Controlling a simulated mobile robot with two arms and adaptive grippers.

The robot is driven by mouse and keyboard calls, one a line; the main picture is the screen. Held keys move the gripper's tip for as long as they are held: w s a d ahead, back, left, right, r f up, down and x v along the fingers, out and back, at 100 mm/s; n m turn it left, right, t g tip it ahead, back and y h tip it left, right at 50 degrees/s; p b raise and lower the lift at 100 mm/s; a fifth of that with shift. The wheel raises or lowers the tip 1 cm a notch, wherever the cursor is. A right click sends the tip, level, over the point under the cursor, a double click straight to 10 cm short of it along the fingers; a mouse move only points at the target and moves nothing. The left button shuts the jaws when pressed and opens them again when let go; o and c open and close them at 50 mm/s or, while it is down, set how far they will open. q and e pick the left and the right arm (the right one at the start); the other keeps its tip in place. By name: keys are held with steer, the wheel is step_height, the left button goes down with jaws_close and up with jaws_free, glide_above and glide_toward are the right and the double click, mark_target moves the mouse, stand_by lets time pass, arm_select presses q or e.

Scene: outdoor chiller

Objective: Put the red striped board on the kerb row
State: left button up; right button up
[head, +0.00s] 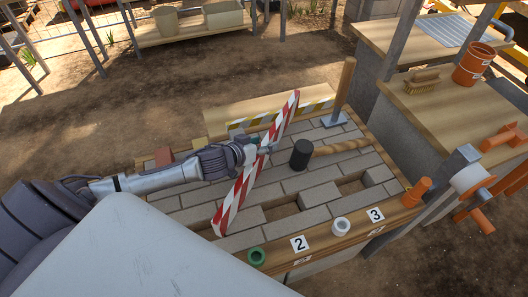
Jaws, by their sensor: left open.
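The red and white striped board (232,203) lies slantwise across the paved bench top, its far end near the back edge and its near end near the front left. My left gripper (264,148) is open at the middle of the board, with its fingers close to it; I cannot tell whether they touch. Grey kerb-like blocks (305,197) lie in rows on the bench, with some gaps; which row is the kerb row is not clear. My right gripper is not in view.
A black-headed mallet (301,155) lies right of the board. A wooden post (344,88) stands at the back beside a yellow striped strip (318,107). White, green and orange fittings line the front edge. A brush (421,82) and pot (473,64) stand on the right counter.

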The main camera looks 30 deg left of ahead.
arm_select(q)
jaws_close()
steer(key=shift+r, duration=0.1)
stand_by(0.3)
steer(key=shift+r, duration=0.3)
step_height(320, 180, up, 9)
steer(key=shift+r+p, duration=0.2)
steer(key=shift+p, duration=0.45)
steer(key=s+d+r+n+y+p, duration=0.2)
steer(key=s+d+r, duration=0.7)
steer(key=r, duration=0.2)
steer(key=shift+r+n+y, duration=0.2)
steer(key=shift+n+y, duration=0.1)
steer(key=shift+y, duration=0.1)
